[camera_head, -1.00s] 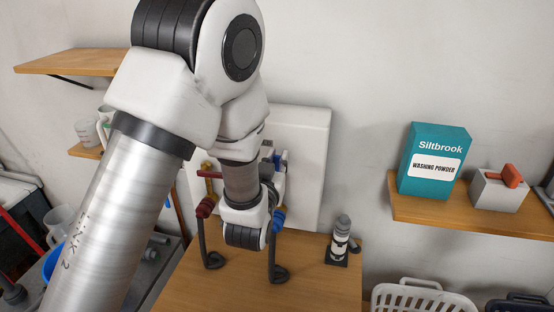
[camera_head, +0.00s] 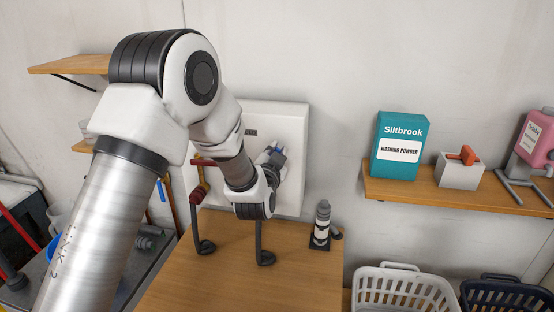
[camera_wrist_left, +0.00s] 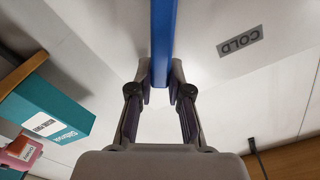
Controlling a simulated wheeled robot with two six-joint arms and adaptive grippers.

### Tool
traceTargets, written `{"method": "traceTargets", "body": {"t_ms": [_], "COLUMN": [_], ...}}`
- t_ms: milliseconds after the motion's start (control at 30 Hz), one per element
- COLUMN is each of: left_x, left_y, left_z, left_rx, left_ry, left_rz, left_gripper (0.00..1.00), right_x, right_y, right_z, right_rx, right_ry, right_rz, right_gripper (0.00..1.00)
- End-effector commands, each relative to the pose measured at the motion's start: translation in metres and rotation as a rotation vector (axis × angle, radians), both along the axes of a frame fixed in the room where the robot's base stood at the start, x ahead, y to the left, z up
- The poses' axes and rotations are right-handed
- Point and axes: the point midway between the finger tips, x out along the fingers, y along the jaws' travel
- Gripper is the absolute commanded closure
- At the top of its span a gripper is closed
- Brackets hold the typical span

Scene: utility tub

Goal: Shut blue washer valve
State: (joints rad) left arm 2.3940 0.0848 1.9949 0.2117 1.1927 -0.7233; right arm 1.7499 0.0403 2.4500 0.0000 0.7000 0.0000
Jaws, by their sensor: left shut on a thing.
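The blue valve handle shows as a long blue bar (camera_wrist_left: 164,40) in the left wrist view, between the fingertips of my left gripper (camera_wrist_left: 160,78). The gripper is shut on its near end. In the head view my left gripper (camera_head: 271,158) is at the right part of the white wall box, and only a bit of blue (camera_head: 277,147) shows there. My wrist hides most of the blue valve, so I cannot tell how the handle stands to its pipe. A grey label reading COLD (camera_wrist_left: 240,41) is on the box beside the handle. My right gripper is not in view.
The red valve's lever (camera_head: 203,162) sits left of my wrist on the white box (camera_head: 290,116). Two grey hoses hang to the wooden top (camera_head: 215,285). A grey-white fitting (camera_head: 321,225) stands right. A shelf (camera_head: 420,196) holds washing powder (camera_head: 400,148).

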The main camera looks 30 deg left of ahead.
Motion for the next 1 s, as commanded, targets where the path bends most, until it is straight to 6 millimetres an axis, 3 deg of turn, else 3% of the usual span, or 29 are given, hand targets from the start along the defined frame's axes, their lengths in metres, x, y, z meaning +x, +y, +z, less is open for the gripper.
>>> {"method": "traceTargets", "body": {"t_ms": [1000], "left_x": [0.009], "left_y": [-0.027], "left_z": [-0.053], "left_rx": [0.86], "left_ry": [0.219], "left_rz": [0.006], "left_gripper": [1.0], "right_x": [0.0], "right_y": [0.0], "right_z": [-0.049], "right_rx": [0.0], "right_ry": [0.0], "right_rz": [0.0], "right_gripper": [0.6]}}
